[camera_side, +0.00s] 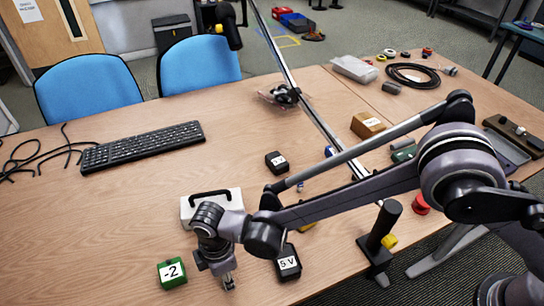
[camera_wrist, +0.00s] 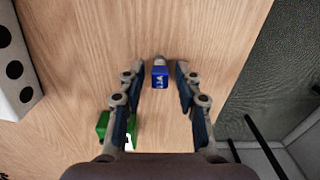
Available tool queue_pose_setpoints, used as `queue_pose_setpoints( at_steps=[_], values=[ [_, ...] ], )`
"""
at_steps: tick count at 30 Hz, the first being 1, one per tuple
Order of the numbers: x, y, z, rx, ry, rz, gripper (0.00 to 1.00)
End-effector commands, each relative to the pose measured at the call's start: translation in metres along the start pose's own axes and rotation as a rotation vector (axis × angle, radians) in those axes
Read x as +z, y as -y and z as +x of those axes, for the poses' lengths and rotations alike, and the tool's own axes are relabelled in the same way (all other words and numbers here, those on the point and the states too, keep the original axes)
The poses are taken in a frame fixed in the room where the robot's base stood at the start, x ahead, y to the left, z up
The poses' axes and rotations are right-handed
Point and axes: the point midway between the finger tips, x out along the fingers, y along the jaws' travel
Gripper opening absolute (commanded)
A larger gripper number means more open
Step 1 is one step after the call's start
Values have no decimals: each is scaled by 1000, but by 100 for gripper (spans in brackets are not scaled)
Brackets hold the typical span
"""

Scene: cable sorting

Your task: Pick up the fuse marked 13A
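In the wrist view, a small blue fuse (camera_wrist: 160,77) with a pale metal cap lies on the wooden table. It has a white marking that is too small to read for sure, so I cannot tell whether it says 13A. My gripper (camera_wrist: 158,70) is open, with one finger on each side of the fuse and a gap on both sides. In the side view my gripper (camera_side: 228,284) points down, low over the table near its front edge. The fuse cannot be made out there.
A green block (camera_side: 172,274) marked -2 stands just left of my gripper, and a black block (camera_side: 288,263) marked 5 V stands to its right. A white box with a black handle (camera_side: 190,212) is behind. The keyboard (camera_side: 142,147) is farther back. The front left tabletop is clear.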

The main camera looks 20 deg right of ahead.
Motion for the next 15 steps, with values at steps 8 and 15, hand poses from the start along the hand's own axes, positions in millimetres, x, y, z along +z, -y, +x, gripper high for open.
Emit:
queue_pose_setpoints(
  at_steps=[8, 15],
  values=[
    [0, 0, 0, 0, 0, 0, 0],
    [0, 0, -2, 0, 0, 0, 0]
  ],
)
